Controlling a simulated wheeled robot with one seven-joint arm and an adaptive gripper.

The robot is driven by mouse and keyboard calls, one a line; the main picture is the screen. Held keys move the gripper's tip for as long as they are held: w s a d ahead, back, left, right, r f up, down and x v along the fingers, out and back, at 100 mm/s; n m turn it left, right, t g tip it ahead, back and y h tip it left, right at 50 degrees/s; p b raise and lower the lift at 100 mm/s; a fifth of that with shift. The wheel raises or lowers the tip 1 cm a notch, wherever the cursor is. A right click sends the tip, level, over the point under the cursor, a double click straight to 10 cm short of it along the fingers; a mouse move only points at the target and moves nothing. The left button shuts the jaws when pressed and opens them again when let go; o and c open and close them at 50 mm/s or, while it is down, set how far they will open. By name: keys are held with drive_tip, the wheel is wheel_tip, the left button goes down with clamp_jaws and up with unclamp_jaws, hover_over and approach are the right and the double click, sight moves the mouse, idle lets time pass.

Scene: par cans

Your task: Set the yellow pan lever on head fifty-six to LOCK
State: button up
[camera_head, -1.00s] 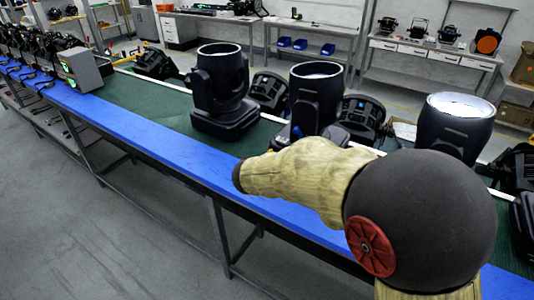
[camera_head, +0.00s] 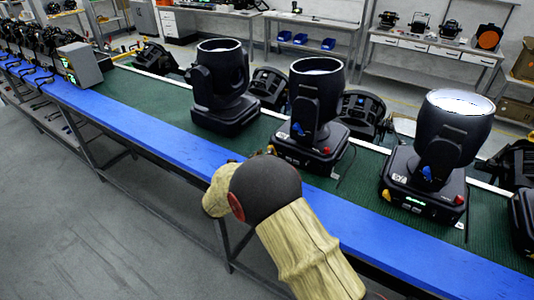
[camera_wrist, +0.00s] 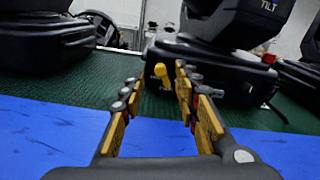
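In the wrist view, a yellow lever (camera_wrist: 165,76) sticks out from a black base (camera_wrist: 210,72), apparently the same fixture. My gripper (camera_wrist: 160,85) is open with yellow-padded fingers, and the lever appears between or just beyond their tips. I cannot tell whether they touch it.
The right head (camera_head: 440,155) has its own yellow lever (camera_head: 386,195); the left head (camera_head: 222,85) stands farther along. A blue strip (camera_head: 130,115) runs along the bench front and is mostly clear. More fixtures stand behind and at the far left.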

drive_tip(key=shift+x, duration=1.5)
drive_tip(key=shift+c, duration=0.7)
clamp_jaws()
